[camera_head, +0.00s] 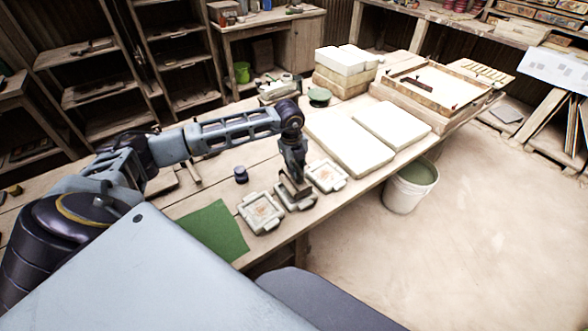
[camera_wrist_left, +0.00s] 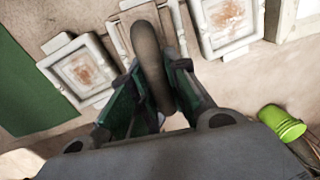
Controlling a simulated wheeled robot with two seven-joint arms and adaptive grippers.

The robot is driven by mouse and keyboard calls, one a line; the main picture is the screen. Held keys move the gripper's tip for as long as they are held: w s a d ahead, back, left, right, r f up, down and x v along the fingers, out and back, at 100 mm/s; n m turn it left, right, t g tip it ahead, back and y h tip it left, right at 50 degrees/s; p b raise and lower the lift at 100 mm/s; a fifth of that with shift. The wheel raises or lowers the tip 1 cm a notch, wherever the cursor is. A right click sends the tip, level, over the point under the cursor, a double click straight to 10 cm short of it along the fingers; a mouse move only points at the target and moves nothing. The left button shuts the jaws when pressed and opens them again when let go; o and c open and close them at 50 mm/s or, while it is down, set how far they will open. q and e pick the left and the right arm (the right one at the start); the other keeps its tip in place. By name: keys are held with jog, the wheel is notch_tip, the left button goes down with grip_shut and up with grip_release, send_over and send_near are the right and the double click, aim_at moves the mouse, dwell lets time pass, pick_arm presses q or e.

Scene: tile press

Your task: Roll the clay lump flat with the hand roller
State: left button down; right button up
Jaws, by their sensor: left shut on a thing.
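My left gripper (camera_head: 294,172) reaches down over the middle of three pale square moulds. In the left wrist view its fingers (camera_wrist_left: 160,95) are shut on a grey-brown, rounded bar (camera_wrist_left: 150,60), which looks like the hand roller. The bar lies across the view of the middle mould (camera_wrist_left: 125,38) and covers much of it; whether they touch is unclear. The left mould (camera_head: 261,212) and the right mould (camera_head: 326,175) show reddish-brown patches inside. I cannot make out a separate clay lump; the middle mould's inside is mostly hidden. My right gripper is not in view.
A green mat (camera_head: 212,231) lies left of the moulds, and a small dark jar (camera_head: 241,174) stands behind them. White slabs (camera_head: 345,143) lie to the right. A wooden frame (camera_head: 430,84) and stacked white blocks (camera_head: 346,60) stand farther back. A bucket (camera_head: 410,185) stands beside the table.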

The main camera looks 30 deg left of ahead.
pick_arm(q)
jog(key=shift+d+f, duration=0.2)
jog(key=shift+f, duration=0.1)
jog(key=shift+w+d+r, duration=0.1)
jog(key=shift+w+d, duration=0.15)
jog(key=shift+w, duration=0.4)
jog(key=shift+s+a, duration=0.15)
jog(key=shift+s, duration=0.1)
jog(key=shift+s+a+r, duration=0.15)
jog(key=shift+s+a, duration=0.15)
jog(key=shift+s, duration=0.1)
dwell(0.4)
jog(key=shift+s+a+f, duration=0.25)
jog(key=shift+s+a, duration=0.1)
jog(key=shift+s, duration=0.4)
